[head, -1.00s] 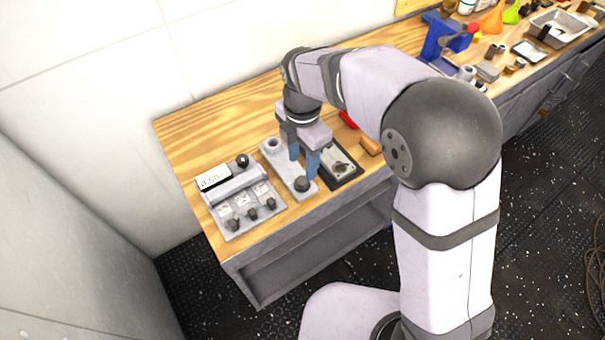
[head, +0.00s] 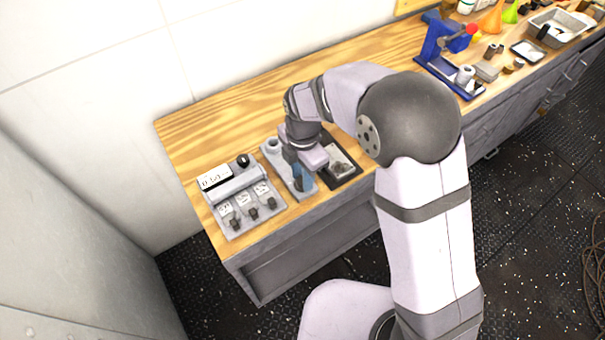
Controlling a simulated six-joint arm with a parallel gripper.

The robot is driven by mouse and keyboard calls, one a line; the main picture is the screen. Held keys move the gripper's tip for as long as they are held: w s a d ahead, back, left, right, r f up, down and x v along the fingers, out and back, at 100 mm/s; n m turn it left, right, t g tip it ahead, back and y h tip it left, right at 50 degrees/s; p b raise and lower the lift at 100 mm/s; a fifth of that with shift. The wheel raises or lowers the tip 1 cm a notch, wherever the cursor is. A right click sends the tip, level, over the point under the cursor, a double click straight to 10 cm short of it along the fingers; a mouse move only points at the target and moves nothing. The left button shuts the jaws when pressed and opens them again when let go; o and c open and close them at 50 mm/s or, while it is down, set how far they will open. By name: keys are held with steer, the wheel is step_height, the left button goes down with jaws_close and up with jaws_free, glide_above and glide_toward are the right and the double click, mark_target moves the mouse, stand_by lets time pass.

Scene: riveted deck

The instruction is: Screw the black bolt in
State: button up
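The grey plate (head: 273,162) lies on the wooden bench, with a round grey boss (head: 272,145) at its far end. The black bolt (head: 298,187) is at the plate's near end, mostly hidden by my gripper. My gripper (head: 297,178) points down over that end, its blue fingers low around or against the bolt. The view is too small to tell whether the fingers are closed on it, or how deep the bolt sits.
A grey control box with a display (head: 214,178) and several knobs stands left of the plate. A black-edged tray (head: 345,172) lies close on the right. A blue stand (head: 436,47) and small parts are further along the bench. The wood behind the plate is clear.

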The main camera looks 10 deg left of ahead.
steer(key=c, duration=0.5)
steer(key=shift+m, duration=0.3)
